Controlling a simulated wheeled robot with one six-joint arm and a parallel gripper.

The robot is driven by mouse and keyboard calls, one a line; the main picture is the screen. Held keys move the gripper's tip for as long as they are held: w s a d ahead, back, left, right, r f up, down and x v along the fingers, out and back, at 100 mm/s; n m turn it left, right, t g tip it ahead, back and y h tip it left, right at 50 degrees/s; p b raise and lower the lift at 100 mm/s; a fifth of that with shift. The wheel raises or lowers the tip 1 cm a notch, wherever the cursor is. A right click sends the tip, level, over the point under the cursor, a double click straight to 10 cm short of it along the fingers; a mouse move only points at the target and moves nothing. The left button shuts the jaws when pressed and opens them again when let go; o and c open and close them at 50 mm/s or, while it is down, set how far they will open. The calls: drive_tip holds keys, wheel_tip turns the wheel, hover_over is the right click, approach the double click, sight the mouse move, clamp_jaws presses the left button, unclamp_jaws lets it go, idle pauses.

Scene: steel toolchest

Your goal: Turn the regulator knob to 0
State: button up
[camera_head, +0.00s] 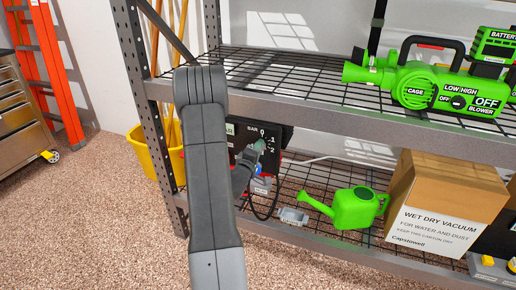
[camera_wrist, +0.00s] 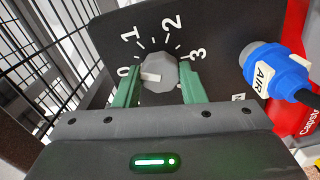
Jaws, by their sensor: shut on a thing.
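The regulator knob (camera_wrist: 160,68) is a grey, many-sided dial on a dark panel (camera_wrist: 220,30), with a white pointer mark. Scale numbers 0, 1, 2 and 3 run around it. The white mark points left in the wrist view, roughly toward the 0. My gripper (camera_wrist: 160,80) has one green finger on each side of the knob and is shut on it.
A blue air fitting (camera_wrist: 268,72) sticks out right of the knob, close to my gripper. Wire shelving (camera_wrist: 50,50) is on the left. In the head view a shelf beam (camera_head: 330,125) runs above the panel; a green watering can (camera_head: 355,208) and cardboard box (camera_head: 450,190) stand to the right.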

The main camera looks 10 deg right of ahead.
drive_tip(key=n+p, duration=0.1)
drive_tip(key=n, duration=0.3)
drive_tip(key=shift+n+p, duration=0.3)
drive_tip(key=shift+n, duration=0.1)
idle(0.4)
drive_tip(key=o, duration=1)
drive_tip(key=v, duration=1.4)
drive_tip(key=shift+p, duration=0.3)
drive_tip(key=shift+w, duration=0.15)
drive_tip(key=x, duration=1.3)
drive_tip(key=shift+w+d+b, duration=0.25)
drive_tip(key=shift+d+b, duration=0.05)
